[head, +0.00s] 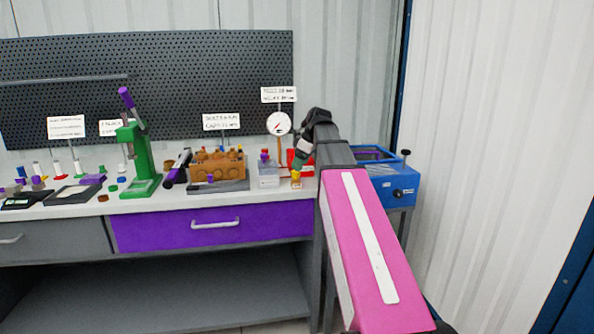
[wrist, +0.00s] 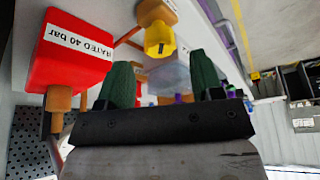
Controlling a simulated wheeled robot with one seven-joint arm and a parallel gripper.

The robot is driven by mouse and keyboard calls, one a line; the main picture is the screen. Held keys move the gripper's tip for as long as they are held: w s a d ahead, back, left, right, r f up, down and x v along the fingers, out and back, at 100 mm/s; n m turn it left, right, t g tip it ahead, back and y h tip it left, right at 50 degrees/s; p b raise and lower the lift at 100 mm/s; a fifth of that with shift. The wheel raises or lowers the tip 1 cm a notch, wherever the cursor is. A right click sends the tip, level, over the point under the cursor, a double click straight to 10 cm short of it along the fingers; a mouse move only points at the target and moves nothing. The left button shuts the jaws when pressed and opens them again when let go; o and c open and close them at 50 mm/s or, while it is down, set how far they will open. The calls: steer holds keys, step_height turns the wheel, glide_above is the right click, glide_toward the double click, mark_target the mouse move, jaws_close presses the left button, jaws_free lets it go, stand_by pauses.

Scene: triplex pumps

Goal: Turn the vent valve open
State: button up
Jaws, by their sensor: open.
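A yellow knob (wrist: 160,38) on an orange-brown fitting (wrist: 155,12) shows at the top of the wrist view; I take it to be the vent valve. In the head view a small yellow-orange part (head: 296,180) sits at the bench front, just below my gripper (head: 299,165). In the wrist view my gripper (wrist: 162,80) has its two green fingers spread apart with nothing held. The knob lies beyond the fingertips, roughly in line with the gap. I cannot tell whether they touch it. The knob's turn position is unclear.
A red block labelled "RATED 40 bar" (wrist: 75,50) is close beside my gripper. A dial gauge (head: 278,123) stands behind. A clear container (head: 268,178) and brown pump block (head: 217,165) are left; a blue machine (head: 392,185) is right.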

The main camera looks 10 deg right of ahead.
steer(key=shift+v, duration=1.5)
